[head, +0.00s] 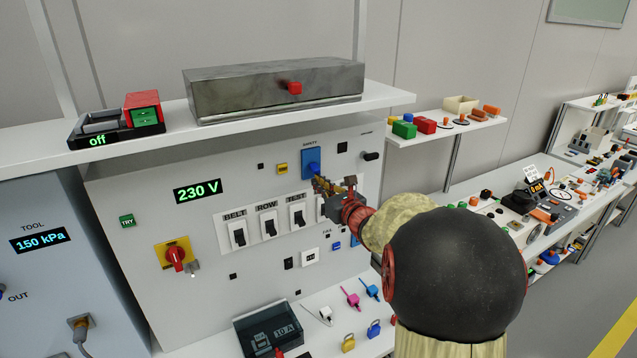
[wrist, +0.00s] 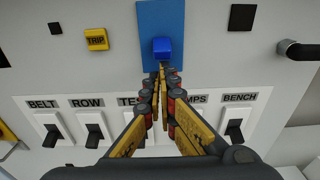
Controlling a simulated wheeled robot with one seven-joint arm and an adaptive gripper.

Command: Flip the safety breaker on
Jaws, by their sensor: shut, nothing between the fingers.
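The safety breaker is a blue plate (head: 309,156) on the white panel, with a darker blue toggle at its lower part. In the wrist view the plate (wrist: 160,18) is at the top middle and the toggle (wrist: 162,48) sticks out toward me. My gripper (head: 319,184) is shut and empty, its yellow fingers together. In the wrist view the fingertips (wrist: 162,70) are just below the toggle, close to it; I cannot tell whether they touch. In the head view my arm hides part of the panel to the lower right of the breaker.
A row of black switches labelled BELT (wrist: 52,130), ROW (wrist: 95,132), TEST, one partly hidden, and BENCH (wrist: 234,130) lies below the breaker. A yellow TRIP button (wrist: 96,39) is to the left. A shelf (head: 375,99) overhangs the panel. A dark handle (wrist: 300,52) projects at the right.

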